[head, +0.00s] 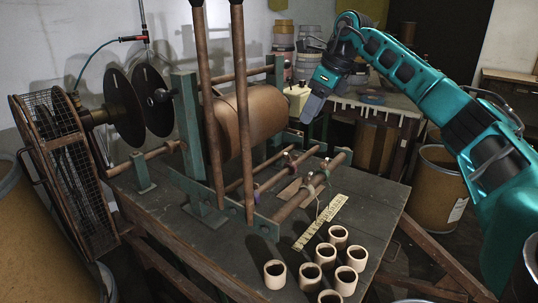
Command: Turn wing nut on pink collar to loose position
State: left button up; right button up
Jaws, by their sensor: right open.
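Several small collars with little fittings sit along the low brown rods of the winding frame (187,115) on the table. One collar at the left (257,194) looks purple-pink, and another (309,180) stands further right. At this size I cannot tell for certain which is the pink collar, nor how its wing nut is turned. My right gripper (312,108) hangs above and behind these rods, to the right of the big brown roll (262,115). It is open, points down and is apart from the collars. My left gripper does not show.
Several cardboard cores (338,236) stand at the table's front right, beside a yellow ruler (322,222). Two upright brown poles (243,120) rise before the roll. Black discs (122,105) and a caged wheel (62,170) stand at the left. A drum (438,185) stands at the right.

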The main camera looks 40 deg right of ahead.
aim_at(291, 157)
jog(key=b+x, duration=0.1)
jog(key=x, duration=1.1)
jog(key=shift+f+b, duration=0.35)
grip_shut()
